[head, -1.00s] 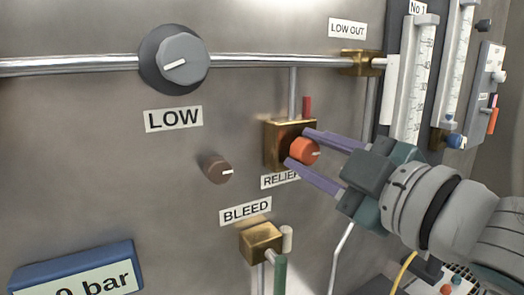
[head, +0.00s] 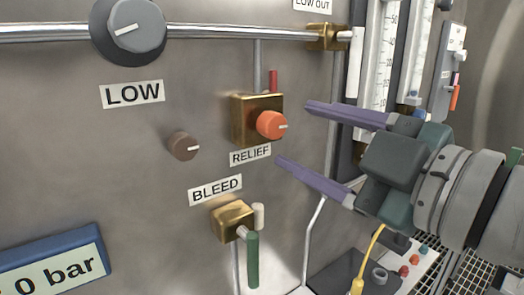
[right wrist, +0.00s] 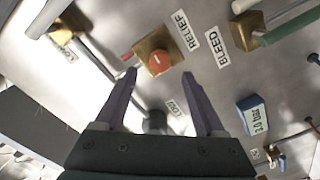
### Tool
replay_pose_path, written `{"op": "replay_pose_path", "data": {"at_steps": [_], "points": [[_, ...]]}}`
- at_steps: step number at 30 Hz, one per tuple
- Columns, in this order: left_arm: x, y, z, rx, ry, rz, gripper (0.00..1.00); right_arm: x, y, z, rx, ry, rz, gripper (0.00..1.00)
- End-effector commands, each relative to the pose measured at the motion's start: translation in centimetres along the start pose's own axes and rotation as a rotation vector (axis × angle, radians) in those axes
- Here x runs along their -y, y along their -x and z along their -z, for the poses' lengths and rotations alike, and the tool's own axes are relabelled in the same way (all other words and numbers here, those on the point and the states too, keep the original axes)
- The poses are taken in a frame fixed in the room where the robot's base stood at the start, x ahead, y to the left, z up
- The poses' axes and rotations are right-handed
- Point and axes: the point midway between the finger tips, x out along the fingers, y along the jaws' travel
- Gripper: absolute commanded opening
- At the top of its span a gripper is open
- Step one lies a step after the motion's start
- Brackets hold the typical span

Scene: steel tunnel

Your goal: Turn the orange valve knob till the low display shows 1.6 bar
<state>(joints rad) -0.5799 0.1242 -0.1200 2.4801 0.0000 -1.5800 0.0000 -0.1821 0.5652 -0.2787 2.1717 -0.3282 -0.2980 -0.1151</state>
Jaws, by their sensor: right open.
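The orange valve knob (head: 271,125) sits on a brass block (head: 244,121) above the RELIEF label. Its white pointer mark points right in the head view; the knob also shows in the right wrist view (right wrist: 156,57). My right gripper (head: 293,134) is open and empty, off to the right of the knob and apart from it. The blue-framed display (head: 58,272) at the lower left of the head view is cut off and reads "0 bar" at its end. It shows small in the right wrist view (right wrist: 257,119), seemingly "2.0 bar". My left gripper is not in view.
A grey LOW dial (head: 128,28) sits on the steel pipe. A small brown knob (head: 184,146) is left of the orange one. The BLEED valve (head: 233,222) with a green handle is below. Gauge tubes (head: 387,60) stand behind my right gripper.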

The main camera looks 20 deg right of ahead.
Motion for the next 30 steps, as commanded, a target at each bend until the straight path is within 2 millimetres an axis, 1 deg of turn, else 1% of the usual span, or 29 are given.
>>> {"op": "replay_pose_path", "data": {"at_steps": [1, 3, 6, 9, 14, 26, 28, 29, 30], "points": [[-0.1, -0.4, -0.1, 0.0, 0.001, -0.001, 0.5, 0.3, 0.9, -0.2, 0.002, -0.001, 0.003, 0.72], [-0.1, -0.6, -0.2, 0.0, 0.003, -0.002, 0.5, 0.3, 2.0, -0.2, 0.002, 0.0, 0.003, 0.72], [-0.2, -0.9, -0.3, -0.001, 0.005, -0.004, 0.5, 0.2, 3.1, -0.2, 0.002, 0.0, 0.002, 0.72], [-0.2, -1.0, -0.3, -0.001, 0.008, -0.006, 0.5, 0.1, 3.9, -0.1, 0.001, 0.0, 0.001, 0.72], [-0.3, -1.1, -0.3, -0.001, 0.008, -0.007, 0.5, 0.0, 4.3, 0.0, -0.001, 0.001, 0.0, 0.72], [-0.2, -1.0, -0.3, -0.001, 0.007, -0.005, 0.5, 0.0, 4.3, 0.0, 0.002, -0.002, 0.0, 0.72], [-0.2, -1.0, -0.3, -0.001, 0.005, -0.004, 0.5, 0.1, 4.4, -0.5, 0.03, -0.021, 0.001, 0.72], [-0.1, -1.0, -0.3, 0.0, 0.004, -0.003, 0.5, 0.3, 4.5, -1.0, 0.056, -0.04, 0.002, 0.72], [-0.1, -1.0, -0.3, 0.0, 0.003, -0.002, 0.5, 0.6, 4.7, -1.8, 0.106, -0.075, 0.005, 0.72]]}}
